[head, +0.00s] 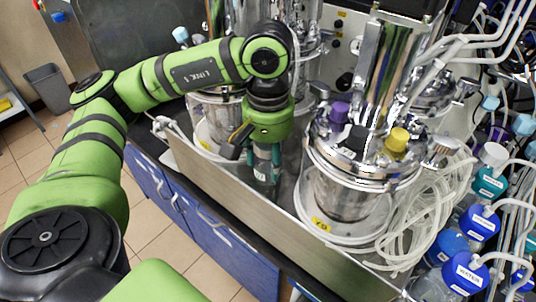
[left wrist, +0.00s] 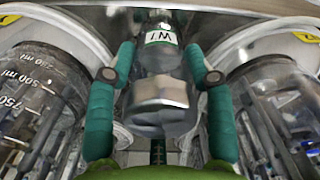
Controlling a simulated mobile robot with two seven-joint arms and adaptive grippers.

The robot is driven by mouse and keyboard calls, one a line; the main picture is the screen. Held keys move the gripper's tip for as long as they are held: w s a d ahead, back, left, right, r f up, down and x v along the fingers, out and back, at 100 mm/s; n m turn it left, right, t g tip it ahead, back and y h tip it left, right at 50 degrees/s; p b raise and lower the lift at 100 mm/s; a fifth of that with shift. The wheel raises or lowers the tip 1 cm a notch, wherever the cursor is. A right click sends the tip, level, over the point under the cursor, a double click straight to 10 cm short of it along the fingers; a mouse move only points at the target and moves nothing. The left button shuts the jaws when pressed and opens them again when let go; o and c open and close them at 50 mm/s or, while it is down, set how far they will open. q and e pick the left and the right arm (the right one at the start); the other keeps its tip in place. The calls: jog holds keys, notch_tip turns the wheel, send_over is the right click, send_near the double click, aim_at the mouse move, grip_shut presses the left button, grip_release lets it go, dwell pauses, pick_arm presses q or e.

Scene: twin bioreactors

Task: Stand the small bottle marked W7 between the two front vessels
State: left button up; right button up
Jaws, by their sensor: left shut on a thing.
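My left gripper (head: 265,158) points down between the two front vessels, its green fingers shut on the small bottle (head: 264,177). In the left wrist view the bottle (left wrist: 160,62) has a white label marked W7 and a grey cap towards the camera, with a finger on each side. The left front vessel (head: 213,117) is partly behind my arm; the right front vessel (head: 345,195) has a shiny metal lid. In the left wrist view, graduated glass (left wrist: 42,100) is at left and the other vessel (left wrist: 280,110) at right. I cannot tell whether the bottle's base touches the tray.
The vessels stand in a metal tray (head: 225,192) with a raised front wall, on a bench with blue doors (head: 235,255). Coiled clear tubing (head: 425,220) and blue-capped bottles (head: 465,270) crowd the right. Room beside the gripper is narrow.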

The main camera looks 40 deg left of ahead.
pick_arm(q)
jog(key=o, duration=1.3)
jog(key=shift+c, duration=0.2)
notch_tip(320, 180, up, 12)
jog(key=shift+r+p, duration=0.1)
jog(key=shift+p, duration=0.55)
